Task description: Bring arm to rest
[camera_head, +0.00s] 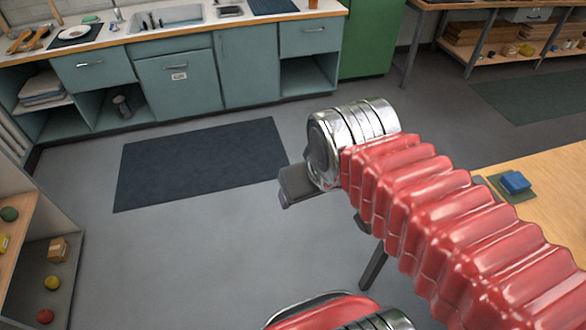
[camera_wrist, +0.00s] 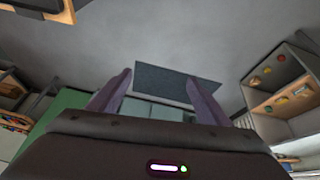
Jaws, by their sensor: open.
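My gripper shows in the wrist view (camera_wrist: 158,82) as two dark purple fingers spread well apart. Nothing is held between them; the dark mat and grey floor show beyond. In the head view my red ribbed arm reaches in from the lower right and ends in a silver ringed joint. A dark piece at its end, over the floor, is in sight there, but the fingers cannot be made out. The arm is held up in the air and touches nothing that I can see.
A dark blue mat (camera_head: 200,163) lies on the floor before the teal cabinets (camera_head: 178,82). A wooden table (camera_head: 555,200) with a blue block (camera_head: 515,182) stands at right, partly behind my arm. A shelf (camera_head: 60,220) with small items is at left. Open floor lies between.

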